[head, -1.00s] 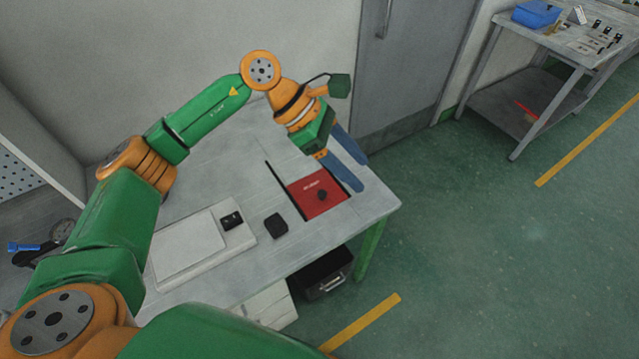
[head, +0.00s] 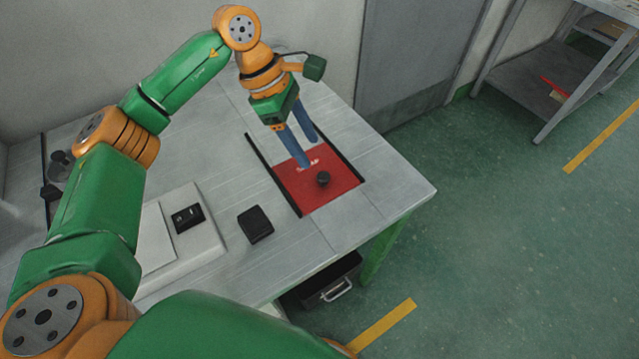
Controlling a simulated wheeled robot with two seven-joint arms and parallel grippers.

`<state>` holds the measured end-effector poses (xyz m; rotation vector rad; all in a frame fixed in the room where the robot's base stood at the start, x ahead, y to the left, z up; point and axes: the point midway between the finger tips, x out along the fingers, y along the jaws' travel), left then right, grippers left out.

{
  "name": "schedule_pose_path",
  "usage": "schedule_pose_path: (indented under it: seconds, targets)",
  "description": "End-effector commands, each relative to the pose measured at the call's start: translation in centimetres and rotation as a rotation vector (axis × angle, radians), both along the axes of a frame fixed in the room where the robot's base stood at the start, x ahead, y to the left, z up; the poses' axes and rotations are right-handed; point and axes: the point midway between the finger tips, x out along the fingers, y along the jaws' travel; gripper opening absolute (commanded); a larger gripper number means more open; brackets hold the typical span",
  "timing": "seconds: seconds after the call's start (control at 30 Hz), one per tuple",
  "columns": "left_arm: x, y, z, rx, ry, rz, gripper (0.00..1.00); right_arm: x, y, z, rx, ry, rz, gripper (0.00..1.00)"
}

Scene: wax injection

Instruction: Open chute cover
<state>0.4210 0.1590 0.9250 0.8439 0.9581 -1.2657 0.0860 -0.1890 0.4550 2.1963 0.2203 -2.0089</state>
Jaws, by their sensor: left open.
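The chute cover (head: 335,191) is a red plate with a round black knob (head: 323,179) on it. It lies in the table top between two black rails and covers the space between them. My left gripper (head: 310,153) is above the far part of the cover, behind the knob in the picture. Its two blue fingers point down, spread apart with nothing between them. The fingers hide a little of the cover's far edge and its white lettering. I cannot tell whether the fingertips touch the cover. My right gripper is not in view.
The cover sits in a grey table (head: 400,190) with green legs. A black box (head: 256,224) and a white panel with a black switch (head: 188,217) are on the left. A black bin (head: 330,280) with a handle is under the table. A grey shelf (head: 530,75) stands at top right.

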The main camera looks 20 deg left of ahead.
Motion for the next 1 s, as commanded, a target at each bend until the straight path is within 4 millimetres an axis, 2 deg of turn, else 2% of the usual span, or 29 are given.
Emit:
schedule_pose_path:
  seconds: [0.03,0.17,0.4,0.53,0.7,0.73,0.77,0.93,0.97,1.0]
  targets:
    - [0.0,-0.1,-1.3,0.000,0.000,0.000,0.63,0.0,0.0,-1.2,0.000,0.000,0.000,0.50]
    - [0.0,-0.7,-2.4,0.000,0.004,-0.002,0.63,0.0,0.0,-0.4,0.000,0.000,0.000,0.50]
    - [0.2,-2.4,-6.3,-0.001,0.003,-0.001,0.63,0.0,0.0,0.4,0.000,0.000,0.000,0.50]
    - [0.3,-2.8,-7.2,-0.002,-0.001,-0.001,0.63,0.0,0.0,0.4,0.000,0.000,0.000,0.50]
    - [0.3,-2.8,-7.3,-0.001,-0.001,-0.001,0.63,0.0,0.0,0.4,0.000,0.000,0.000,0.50]
    - [0.3,-2.8,-7.3,-0.001,-0.001,-0.001,0.61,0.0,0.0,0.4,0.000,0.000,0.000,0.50]
    - [0.3,-2.8,-7.3,-0.001,-0.001,-0.001,0.53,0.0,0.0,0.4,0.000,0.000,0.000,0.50]
    - [0.3,-2.7,-7.2,-0.001,-0.001,-0.001,0.07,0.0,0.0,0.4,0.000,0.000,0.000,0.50]
    - [0.3,-2.7,-7.2,-0.001,-0.001,-0.001,0.00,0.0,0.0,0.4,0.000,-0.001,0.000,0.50]
    - [0.3,-2.7,-7.2,-0.001,-0.001,-0.001,0.00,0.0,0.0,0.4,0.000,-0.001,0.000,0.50]
